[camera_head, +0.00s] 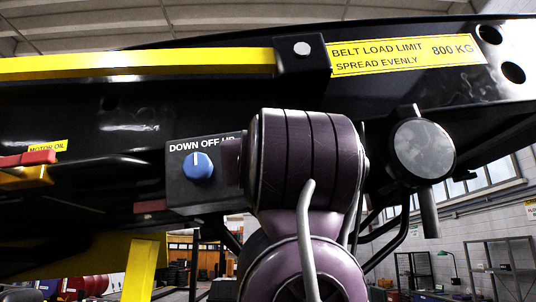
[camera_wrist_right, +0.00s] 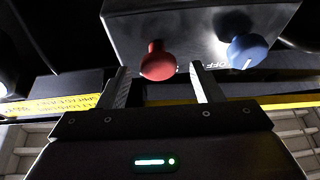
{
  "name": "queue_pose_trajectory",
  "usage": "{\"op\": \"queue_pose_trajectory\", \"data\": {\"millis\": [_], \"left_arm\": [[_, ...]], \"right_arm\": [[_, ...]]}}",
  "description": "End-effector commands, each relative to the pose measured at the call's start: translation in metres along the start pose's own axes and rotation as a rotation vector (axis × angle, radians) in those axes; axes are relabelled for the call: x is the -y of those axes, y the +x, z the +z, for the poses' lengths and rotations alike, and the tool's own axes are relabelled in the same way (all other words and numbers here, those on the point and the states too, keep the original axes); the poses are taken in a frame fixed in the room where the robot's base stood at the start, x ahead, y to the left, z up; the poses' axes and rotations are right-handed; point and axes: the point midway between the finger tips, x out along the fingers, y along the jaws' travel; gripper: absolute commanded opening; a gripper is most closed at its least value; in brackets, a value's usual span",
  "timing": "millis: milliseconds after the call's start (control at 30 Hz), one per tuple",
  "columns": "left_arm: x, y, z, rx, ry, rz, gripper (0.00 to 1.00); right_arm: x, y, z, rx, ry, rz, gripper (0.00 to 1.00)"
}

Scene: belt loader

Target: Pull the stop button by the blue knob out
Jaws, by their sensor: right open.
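The blue knob (camera_head: 198,166) sits on the face of a dark control box (camera_head: 181,192) lettered DOWN OFF UP. It also shows in the wrist view (camera_wrist_right: 247,51), upside down there. The stop button is a red mushroom head (camera_wrist_right: 158,62) on the same box, beside the knob; in the head view my purple right arm hides it. My right gripper (camera_wrist_right: 159,76) is open, one finger to each side of the red head, with space between head and fingers. How deep the head lies between the fingertips is unclear. My left gripper is out of view.
A black loader beam with a yellow rail (camera_head: 140,66) and a load-limit label (camera_head: 405,53) runs above the box. A round dark part with a handle (camera_head: 424,147) hangs at the right. A red and yellow part (camera_head: 28,166) juts in at the left.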

Motion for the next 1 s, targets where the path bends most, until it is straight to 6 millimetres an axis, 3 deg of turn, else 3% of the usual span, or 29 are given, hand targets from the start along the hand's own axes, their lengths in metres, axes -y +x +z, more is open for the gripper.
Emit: {"op": "queue_pose_trajectory", "data": {"millis": [167, 400, 600, 1000], "left_arm": [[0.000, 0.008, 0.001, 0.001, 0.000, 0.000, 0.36], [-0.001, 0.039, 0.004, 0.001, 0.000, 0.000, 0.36], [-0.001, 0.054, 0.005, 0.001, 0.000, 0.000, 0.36], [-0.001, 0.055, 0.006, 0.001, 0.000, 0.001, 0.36]], "right_arm": [[0.000, -0.007, 0.002, -0.003, 0.000, 0.001, 0.59], [0.001, -0.048, 0.004, -0.006, -0.001, 0.001, 0.59], [0.001, -0.074, 0.002, -0.003, -0.001, 0.000, 0.59], [0.000, -0.080, -0.001, 0.000, 0.000, 0.000, 0.59]]}}
